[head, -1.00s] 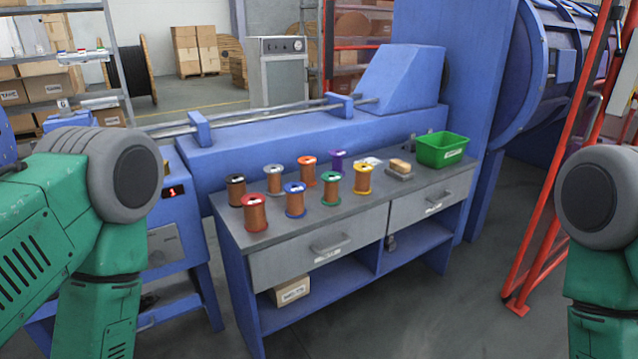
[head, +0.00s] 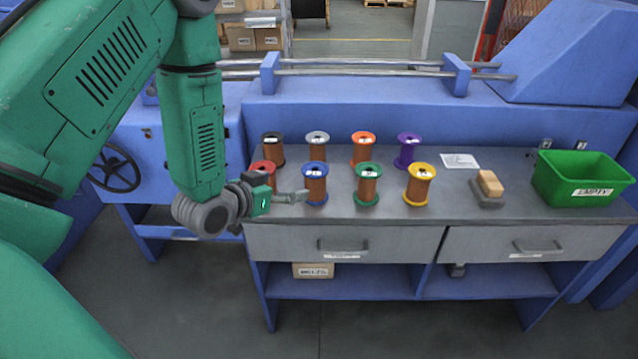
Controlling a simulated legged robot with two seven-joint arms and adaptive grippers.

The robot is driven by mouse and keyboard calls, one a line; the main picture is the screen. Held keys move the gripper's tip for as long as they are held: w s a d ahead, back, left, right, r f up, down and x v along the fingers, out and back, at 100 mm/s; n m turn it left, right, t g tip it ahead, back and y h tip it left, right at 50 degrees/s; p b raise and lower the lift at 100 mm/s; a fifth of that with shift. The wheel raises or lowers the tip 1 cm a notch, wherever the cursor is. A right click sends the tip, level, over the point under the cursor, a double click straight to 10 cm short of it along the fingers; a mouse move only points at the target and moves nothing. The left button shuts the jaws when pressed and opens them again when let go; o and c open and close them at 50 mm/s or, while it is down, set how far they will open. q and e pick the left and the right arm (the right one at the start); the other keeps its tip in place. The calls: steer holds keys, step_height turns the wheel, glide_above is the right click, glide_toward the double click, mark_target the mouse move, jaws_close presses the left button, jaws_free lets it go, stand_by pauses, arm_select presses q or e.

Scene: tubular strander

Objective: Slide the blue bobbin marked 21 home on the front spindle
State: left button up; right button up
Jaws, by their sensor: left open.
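The blue bobbin (head: 316,186), blue-flanged and wound with copper wire, stands upright in the front row on the grey bench top. The number on its white label is too small to read. My left gripper (head: 302,196) is open, with its fingers pointing right, just left of the blue bobbin. I cannot tell whether the fingertips touch it. The gripper partly hides the red bobbin (head: 264,168). My right gripper is not in view. I cannot make out a front spindle for sure.
Black, grey, orange and purple bobbins (head: 407,150) stand in the back row. Green (head: 367,185) and yellow (head: 419,185) ones stand right of the blue one. A sanding block (head: 488,187) and green bin (head: 580,178) are farther right. Metal rods (head: 360,68) run behind the bench (head: 340,213).

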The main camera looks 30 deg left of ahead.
mark_target(306, 180)
arm_select(q)
steer(key=x, duration=0.6)
steer(key=shift+w+a+f+b, duration=0.1)
steer(key=shift+a+f+b, duration=0.1)
steer(key=shift+f+b, duration=0.15)
steer(key=shift+w+d, duration=0.5)
steer(key=shift+w, duration=0.05)
steer(key=x, duration=0.1)
steer(key=b+x, duration=0.1)
steer(key=x, duration=0.2)
steer(key=shift+w+d+f, duration=0.1)
steer(key=shift+d+f, duration=0.05)
steer(key=shift+d, duration=0.15)
steer(key=shift+w+a+f, duration=0.15)
steer(key=shift+w+a, duration=0.05)
steer(key=shift+w, duration=0.05)
steer(key=shift+a, duration=0.25)
steer(key=shift+d, duration=0.3)
steer(key=c, duration=1.5)
steer(key=shift+w+d, duration=0.1)
steer(key=shift+c, duration=1.4)
steer(key=shift+r, duration=0.35)
step_height(306, 180, up, 15)
steer(key=p, duration=0.6)
steer(key=shift+f, duration=0.2)
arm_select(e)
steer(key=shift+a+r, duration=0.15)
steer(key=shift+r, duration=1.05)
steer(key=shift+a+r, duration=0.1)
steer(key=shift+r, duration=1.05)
